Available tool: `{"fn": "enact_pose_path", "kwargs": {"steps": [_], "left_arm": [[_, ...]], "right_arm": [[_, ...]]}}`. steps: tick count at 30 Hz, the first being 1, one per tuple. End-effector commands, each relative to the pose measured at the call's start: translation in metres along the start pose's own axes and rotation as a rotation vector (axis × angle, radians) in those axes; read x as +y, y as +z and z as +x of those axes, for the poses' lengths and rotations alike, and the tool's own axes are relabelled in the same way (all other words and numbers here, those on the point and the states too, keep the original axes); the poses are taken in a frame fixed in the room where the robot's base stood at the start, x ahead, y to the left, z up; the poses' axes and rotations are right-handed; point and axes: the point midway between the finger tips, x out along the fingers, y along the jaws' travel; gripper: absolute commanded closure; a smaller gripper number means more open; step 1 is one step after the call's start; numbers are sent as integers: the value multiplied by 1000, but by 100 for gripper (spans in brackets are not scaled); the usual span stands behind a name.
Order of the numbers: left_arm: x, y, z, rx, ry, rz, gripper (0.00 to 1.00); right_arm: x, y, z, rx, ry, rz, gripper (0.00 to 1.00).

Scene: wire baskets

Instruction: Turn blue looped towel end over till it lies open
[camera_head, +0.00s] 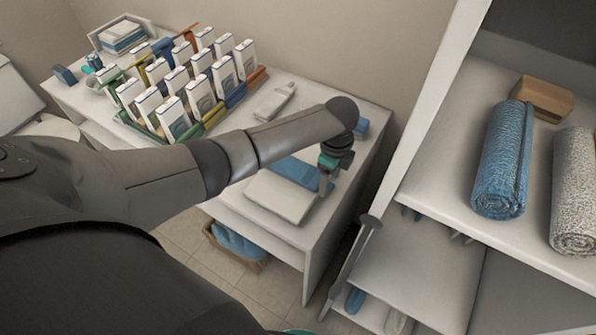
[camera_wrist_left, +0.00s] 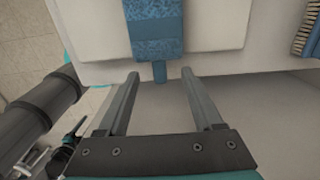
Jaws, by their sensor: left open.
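A blue towel (camera_head: 297,171) lies on a white folded or flat piece (camera_head: 280,197) at the table's near right corner. In the left wrist view the towel (camera_wrist_left: 156,30) has a textured band and a narrow blue tab or loop (camera_wrist_left: 159,72) pointing toward my gripper. My left gripper (camera_head: 325,188) is over the towel's right end. In the left wrist view its two fingers (camera_wrist_left: 160,80) are apart and empty, with the tab between their tips in the picture. I cannot tell the height between fingers and tab. My right gripper does not show clearly.
Rows of white boxed packets (camera_head: 178,82) in coloured racks fill the table's back. A pale flat item (camera_head: 274,103) lies behind my arm. A brush (camera_wrist_left: 306,36) is right of the towel. A shelf with rolled blue (camera_head: 503,160) and grey (camera_head: 574,190) towels stands at right.

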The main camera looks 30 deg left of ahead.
Motion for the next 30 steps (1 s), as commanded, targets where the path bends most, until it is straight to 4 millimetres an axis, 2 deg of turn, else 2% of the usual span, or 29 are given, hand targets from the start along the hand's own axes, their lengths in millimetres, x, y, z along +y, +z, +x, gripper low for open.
{"fn": "enact_pose_path", "kwargs": {"steps": [28, 30], "left_arm": [[0, 0, 0, 0, 0, 0, 32], [0, 0, 0, 0, 0, 0, 40]], "right_arm": [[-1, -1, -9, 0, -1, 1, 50], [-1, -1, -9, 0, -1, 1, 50]]}}
